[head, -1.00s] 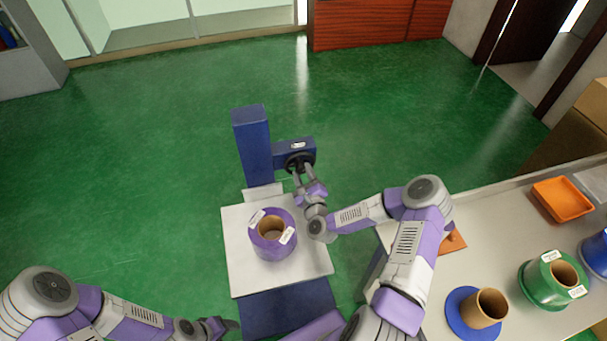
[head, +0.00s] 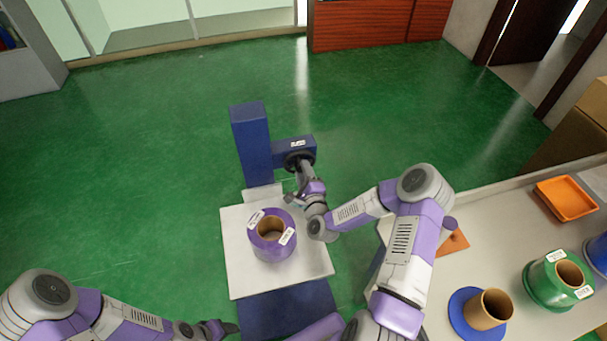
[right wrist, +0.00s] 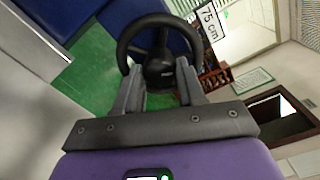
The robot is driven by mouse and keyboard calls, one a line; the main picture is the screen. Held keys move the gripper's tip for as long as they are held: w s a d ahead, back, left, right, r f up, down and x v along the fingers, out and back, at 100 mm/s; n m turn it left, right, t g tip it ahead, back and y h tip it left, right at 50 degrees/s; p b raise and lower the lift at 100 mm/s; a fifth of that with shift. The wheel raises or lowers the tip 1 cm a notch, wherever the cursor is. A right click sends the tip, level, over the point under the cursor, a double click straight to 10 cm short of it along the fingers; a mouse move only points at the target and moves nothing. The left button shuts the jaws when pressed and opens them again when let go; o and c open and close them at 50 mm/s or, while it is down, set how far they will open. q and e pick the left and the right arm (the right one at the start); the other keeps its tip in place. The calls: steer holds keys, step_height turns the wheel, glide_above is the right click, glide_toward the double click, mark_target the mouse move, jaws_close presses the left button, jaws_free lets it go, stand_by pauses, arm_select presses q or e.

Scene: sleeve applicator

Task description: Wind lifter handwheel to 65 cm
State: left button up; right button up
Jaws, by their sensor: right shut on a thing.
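The lifter has a blue column (head: 252,145), a blue side box (head: 290,149) and a pale platform (head: 240,275). Its black handwheel (head: 300,161) is on the front of the side box. In the right wrist view the handwheel (right wrist: 123,50) fills the upper middle, and a label (right wrist: 208,23) near it reads 75 cm. My right gripper (right wrist: 160,80) is shut on the handwheel, with one finger each side of its dark centre part. My left gripper (head: 225,329) is low and away from the lifter; its jaw opening is unclear.
A purple roll (head: 272,247) with a cardboard core stands on the platform beside my right arm. The table (head: 440,310) at right holds a blue-flanged roll (head: 488,308), a green roll (head: 545,285) and an orange tray (head: 566,198). The green floor (head: 130,150) is clear at left.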

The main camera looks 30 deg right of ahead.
steer(key=shift+n, duration=0.5)
steer(key=o, duration=1.1)
steer(key=shift+c, duration=0.2)
steer(key=shift+s, duration=0.1)
steer(key=v, duration=0.7)
steer(key=shift+s, duration=0.25)
